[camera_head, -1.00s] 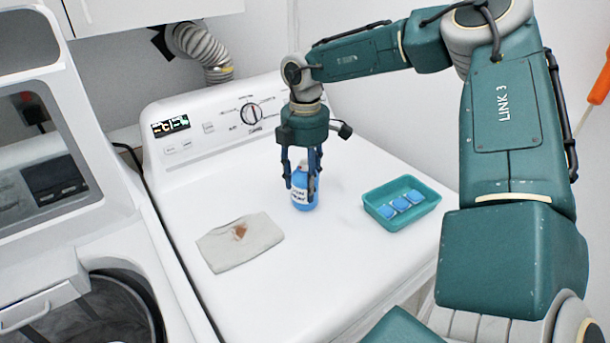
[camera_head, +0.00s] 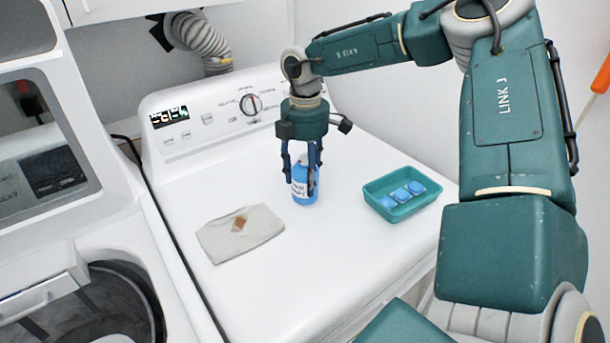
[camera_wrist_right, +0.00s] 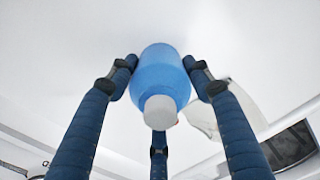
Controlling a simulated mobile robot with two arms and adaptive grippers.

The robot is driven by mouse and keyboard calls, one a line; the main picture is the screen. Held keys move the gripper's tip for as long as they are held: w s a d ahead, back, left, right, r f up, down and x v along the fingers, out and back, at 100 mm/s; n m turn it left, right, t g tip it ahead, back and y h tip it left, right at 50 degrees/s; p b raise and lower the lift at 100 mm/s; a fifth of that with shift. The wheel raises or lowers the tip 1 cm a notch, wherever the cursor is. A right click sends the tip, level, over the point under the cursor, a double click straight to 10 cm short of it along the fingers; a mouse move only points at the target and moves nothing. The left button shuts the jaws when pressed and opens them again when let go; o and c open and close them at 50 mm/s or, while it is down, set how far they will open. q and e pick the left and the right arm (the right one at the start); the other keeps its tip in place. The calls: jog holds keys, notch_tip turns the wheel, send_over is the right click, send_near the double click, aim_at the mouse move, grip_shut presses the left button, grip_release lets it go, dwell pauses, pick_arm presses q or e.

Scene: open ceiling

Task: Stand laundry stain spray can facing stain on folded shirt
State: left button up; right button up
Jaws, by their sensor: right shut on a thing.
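The blue spray can (camera_head: 305,194) with a white label stands upright on the white machine top, right of the folded shirt. My right gripper (camera_head: 303,180) comes down from above and is shut on the can. In the right wrist view the blue can (camera_wrist_right: 160,75) with its white cap sits between the three fingers (camera_wrist_right: 158,90). The folded shirt (camera_head: 262,236) is pale beige with a brown stain (camera_head: 239,224), lying flat. Its edge also shows in the right wrist view (camera_wrist_right: 205,115). The label faces the front left in the head view. My left gripper is not in view.
A teal tray (camera_head: 398,216) with several blue packets stands right of the can. The machine's control panel (camera_head: 215,118) rises behind. The white top (camera_head: 330,270) in front is clear.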

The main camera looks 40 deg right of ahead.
jog(key=shift+f, duration=0.1)
jog(key=o, duration=1.6)
jog(key=shift+o, duration=0.2)
notch_tip(320, 180, up, 12)
jog(key=shift+r, duration=0.1)
